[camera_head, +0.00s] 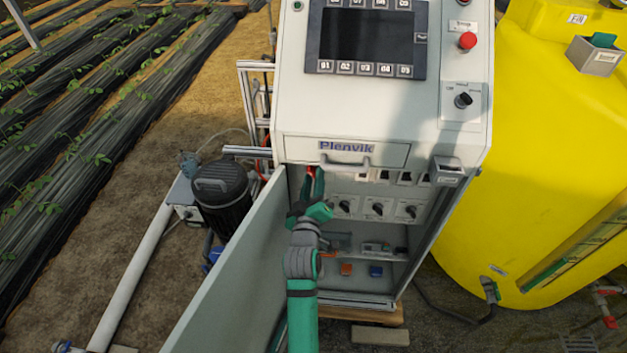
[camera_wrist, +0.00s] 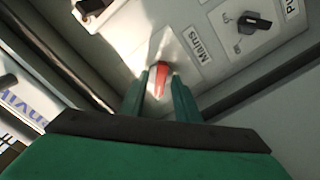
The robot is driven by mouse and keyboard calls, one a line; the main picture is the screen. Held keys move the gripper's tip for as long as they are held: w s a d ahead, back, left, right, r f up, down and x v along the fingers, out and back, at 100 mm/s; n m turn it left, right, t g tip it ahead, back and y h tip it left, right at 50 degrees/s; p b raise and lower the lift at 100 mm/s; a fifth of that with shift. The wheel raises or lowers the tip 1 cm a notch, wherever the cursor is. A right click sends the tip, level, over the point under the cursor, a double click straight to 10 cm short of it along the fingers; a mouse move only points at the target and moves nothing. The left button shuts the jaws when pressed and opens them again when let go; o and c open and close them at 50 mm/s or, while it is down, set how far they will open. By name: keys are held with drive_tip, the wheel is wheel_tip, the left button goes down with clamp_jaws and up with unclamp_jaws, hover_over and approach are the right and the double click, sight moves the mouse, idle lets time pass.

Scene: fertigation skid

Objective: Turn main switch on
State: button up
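The main switch (camera_wrist: 162,80) is a red rotary handle on a pale plate, with a "MAINS" label (camera_wrist: 195,52) beside it in the wrist view. In the head view a bit of its red (camera_head: 310,171) shows at the upper left inside the open cabinet. My green gripper (camera_head: 312,187) reaches into the cabinet in front of it. In the wrist view my gripper (camera_wrist: 161,86) has one finger on each side of the red handle, with a narrow gap showing on both sides. It appears open around the handle. Contact at the handle's base cannot be told.
Black rotary switches (camera_head: 377,208) sit in a row right of my gripper; one (camera_wrist: 255,21) shows in the wrist view. The open cabinet door (camera_head: 235,270) stands left of my arm. A drawer front with a handle (camera_head: 346,161) juts out above. A yellow tank (camera_head: 545,170) stands at right.

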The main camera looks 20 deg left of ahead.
clamp_jaws()
drive_tip(key=shift+m, duration=0.4)
drive_tip(key=m, duration=0.2)
drive_tip(key=shift+m, duration=0.4)
drive_tip(key=m, duration=0.4)
drive_tip(key=shift+m, duration=0.3)
drive_tip(key=m, duration=0.4)
drive_tip(key=shift+m, duration=0.3)
drive_tip(key=m, duration=0.4)
drive_tip(key=shift+m, duration=0.4)
